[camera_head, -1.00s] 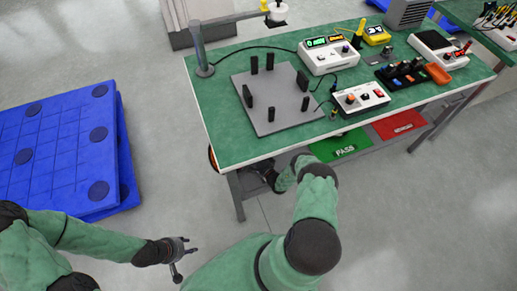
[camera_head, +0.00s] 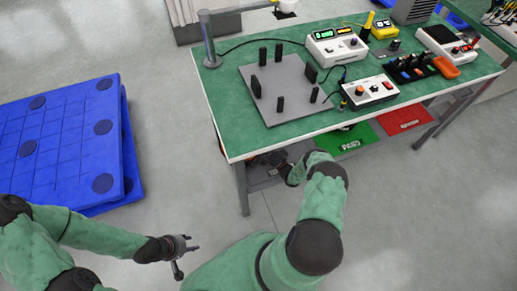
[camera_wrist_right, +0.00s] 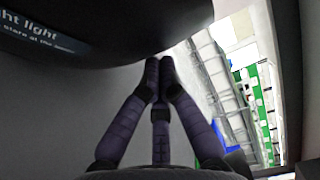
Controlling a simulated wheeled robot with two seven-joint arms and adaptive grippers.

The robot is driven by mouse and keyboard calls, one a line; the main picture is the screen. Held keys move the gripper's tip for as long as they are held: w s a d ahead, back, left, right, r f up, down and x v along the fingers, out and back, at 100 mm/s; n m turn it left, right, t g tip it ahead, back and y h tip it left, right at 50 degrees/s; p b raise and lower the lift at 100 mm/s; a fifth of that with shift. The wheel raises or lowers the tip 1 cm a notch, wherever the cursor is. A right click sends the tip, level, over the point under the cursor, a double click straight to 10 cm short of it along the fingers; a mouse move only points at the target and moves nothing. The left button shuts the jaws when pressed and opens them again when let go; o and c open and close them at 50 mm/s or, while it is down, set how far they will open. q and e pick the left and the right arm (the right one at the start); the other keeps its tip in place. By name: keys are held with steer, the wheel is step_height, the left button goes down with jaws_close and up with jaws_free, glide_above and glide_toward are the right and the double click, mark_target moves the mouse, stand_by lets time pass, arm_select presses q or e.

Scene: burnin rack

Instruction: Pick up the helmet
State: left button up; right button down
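I cannot clearly make out a helmet. In the right wrist view a dark, smooth, curved object (camera_wrist_right: 110,28) with a white-lettered label fills the top left; I cannot tell if it is the helmet. My right gripper (camera_wrist_right: 159,66) is just below it, its fingertips together with nothing visible between them. In the head view my right arm reaches under the near edge of the table, and its hand (camera_head: 283,163) is partly hidden there.
The green-topped table (camera_head: 228,100) holds a grey fixture plate (camera_head: 290,113), a white meter (camera_head: 336,46) and a control box (camera_head: 368,91). Green (camera_head: 345,139) and red (camera_head: 403,119) trays lie beneath it. A blue pallet stack (camera_head: 60,140) stands left. The floor between is clear.

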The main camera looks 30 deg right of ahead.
steer(key=s+p, duration=0.2)
steer(key=s, duration=0.7)
steer(key=shift+p, duration=0.3)
arm_select(q)
step_height(320, 180, up, 3)
steer(key=shift+w+d+r, duration=0.1)
steer(key=shift+r, duration=0.05)
steer(key=shift+o, duration=1.1)
